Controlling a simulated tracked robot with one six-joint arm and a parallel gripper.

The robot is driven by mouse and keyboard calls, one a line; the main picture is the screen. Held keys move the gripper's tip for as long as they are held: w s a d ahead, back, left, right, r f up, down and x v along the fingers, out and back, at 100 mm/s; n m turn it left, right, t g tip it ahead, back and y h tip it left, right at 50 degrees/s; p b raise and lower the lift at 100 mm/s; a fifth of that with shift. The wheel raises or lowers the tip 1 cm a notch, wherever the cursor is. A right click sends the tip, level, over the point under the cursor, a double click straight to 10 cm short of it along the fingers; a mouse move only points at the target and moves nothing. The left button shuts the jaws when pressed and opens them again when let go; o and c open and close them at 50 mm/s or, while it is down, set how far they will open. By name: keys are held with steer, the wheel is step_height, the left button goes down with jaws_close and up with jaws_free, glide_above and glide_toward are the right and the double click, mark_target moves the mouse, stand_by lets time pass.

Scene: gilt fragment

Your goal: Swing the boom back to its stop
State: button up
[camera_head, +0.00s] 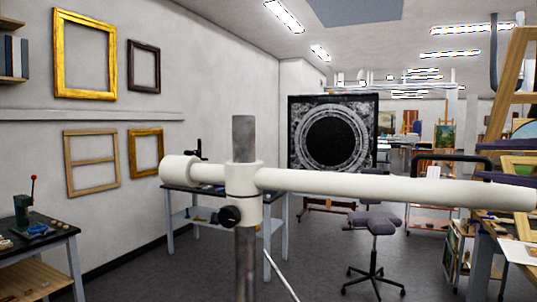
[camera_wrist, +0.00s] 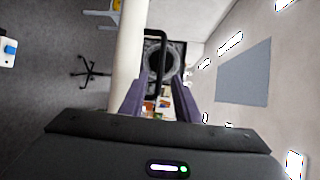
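The boom (camera_head: 390,187) is a long white tube, lying nearly level across the head view. A white collar (camera_head: 243,195) with a black knob (camera_head: 229,216) carries it on a grey upright post (camera_head: 244,265). A thick white end (camera_head: 176,169) is at its left. A black loop handle (camera_head: 450,157) stands above its right part. In the wrist view, turned sideways, the boom (camera_wrist: 128,55) runs past my gripper (camera_wrist: 158,88). Its two purple fingers are apart, with the handle (camera_wrist: 162,50) seen between them; I cannot tell whether it lies inside the grip. I cannot pick out the stop.
A table (camera_head: 180,189) stands behind the post, near the left wall. A swivel chair (camera_head: 376,222) is beyond the boom. A dark panel with a round ornament (camera_head: 333,135) stands at the back. A bench (camera_head: 40,240) is at left, and wooden easels (camera_head: 512,85) at right.

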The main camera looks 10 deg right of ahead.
mark_target(440, 159)
steer(key=w, duration=0.4)
steer(key=w+f, duration=0.1)
steer(key=w, duration=0.4)
steer(key=w+d, duration=0.1)
steer(key=w, duration=0.3)
steer(key=shift+w+f, duration=0.15)
steer(key=shift+w, duration=0.05)
steer(key=shift+c, duration=0.3)
jaws_close()
steer(key=shift+f, duration=0.1)
